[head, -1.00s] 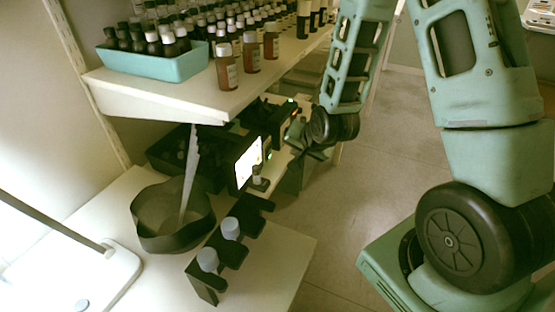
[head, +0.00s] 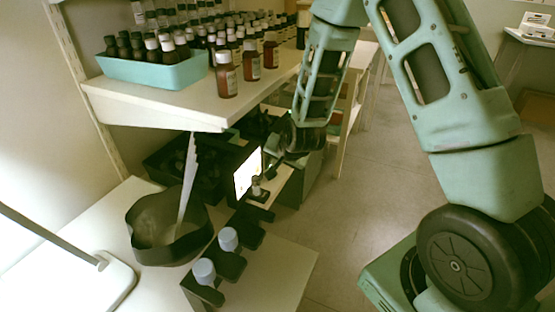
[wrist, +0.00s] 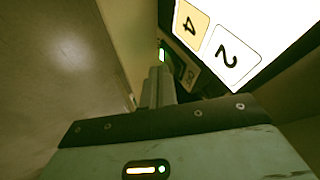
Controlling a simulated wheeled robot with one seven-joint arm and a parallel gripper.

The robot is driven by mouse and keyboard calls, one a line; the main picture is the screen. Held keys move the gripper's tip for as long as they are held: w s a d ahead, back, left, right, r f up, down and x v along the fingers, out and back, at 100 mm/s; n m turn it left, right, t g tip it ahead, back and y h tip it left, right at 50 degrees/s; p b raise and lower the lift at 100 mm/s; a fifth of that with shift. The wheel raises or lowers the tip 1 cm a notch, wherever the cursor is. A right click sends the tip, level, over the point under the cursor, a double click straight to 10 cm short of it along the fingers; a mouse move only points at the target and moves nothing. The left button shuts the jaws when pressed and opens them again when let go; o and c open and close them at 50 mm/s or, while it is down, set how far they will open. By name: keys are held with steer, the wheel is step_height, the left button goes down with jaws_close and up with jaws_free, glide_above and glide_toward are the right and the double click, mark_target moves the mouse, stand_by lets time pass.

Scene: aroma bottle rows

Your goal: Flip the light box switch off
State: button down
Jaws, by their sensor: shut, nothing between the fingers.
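The light box (head: 247,172) stands on the lower counter, its white front panel glowing. In the wrist view its lit panel (wrist: 255,40) fills the upper right and shows the numbers 4 and 2. Beside the panel is a dark side face with a small label, partly hidden by my fingers. A small green light (wrist: 162,54) glows just beyond my fingertips; I cannot make out the switch lever or its position. My gripper (wrist: 161,72) is shut and empty, close to that side face. Whether it touches is unclear. In the head view my wrist is right of the box.
Above is a shelf (head: 150,104) with brown bottles and a teal tray (head: 155,70). Open floor (head: 395,190) lies right.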

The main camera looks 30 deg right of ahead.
stand_by(0.3)
steer(key=p, duration=0.1)
steer(key=r+p, duration=0.1)
steer(key=shift+w+a+g+h+p, duration=0.25)
steer(key=shift+w+g+h+p, duration=0.05)
steer(key=shift+w, duration=0.05)
steer(key=shift+f, duration=0.4)
steer(key=shift+b, duration=0.3)
steer(key=shift+r+p, duration=0.65)
steer(key=shift+r, duration=0.2)
steer(key=shift+d, duration=0.1)
